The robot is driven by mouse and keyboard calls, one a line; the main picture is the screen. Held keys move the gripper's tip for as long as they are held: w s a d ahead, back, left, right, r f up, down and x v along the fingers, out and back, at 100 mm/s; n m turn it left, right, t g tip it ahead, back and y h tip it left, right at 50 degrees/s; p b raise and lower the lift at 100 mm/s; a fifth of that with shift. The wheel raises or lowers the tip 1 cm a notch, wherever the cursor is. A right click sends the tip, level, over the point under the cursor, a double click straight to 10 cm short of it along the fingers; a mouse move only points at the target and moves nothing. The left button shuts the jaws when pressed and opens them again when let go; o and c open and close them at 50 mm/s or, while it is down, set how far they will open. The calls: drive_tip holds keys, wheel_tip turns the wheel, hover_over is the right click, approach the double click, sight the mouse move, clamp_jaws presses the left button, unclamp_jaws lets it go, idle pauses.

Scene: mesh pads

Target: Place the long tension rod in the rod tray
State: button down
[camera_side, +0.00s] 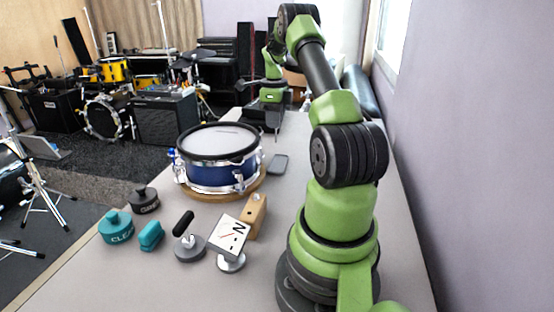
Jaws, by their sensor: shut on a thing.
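My green and black arm runs from the near right up and away over the table. Its far end comes down beyond the drum, where my gripper (274,122) is small and dark against a dark flat shape (256,116). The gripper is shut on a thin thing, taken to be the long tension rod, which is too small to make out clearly. I cannot tell whether the dark shape under the gripper is the rod tray. Contact between the rod and this shape cannot be seen.
A blue snare drum (218,172) stands on a round wooden base at the table's middle, a grey slab (278,164) beside it. Nearer are teal (116,230) and dark (144,199) weights, a teal block (151,236), a black-handled tool (188,244), a dial card (231,235) and a wooden block (255,216).

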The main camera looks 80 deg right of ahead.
wheel_tip(320, 180, down, 9)
drive_tip(key=shift+r, duration=0.1)
idle(0.4)
drive_tip(key=c, duration=1.1)
unclamp_jaws()
drive_tip(key=shift+c, duration=0.2)
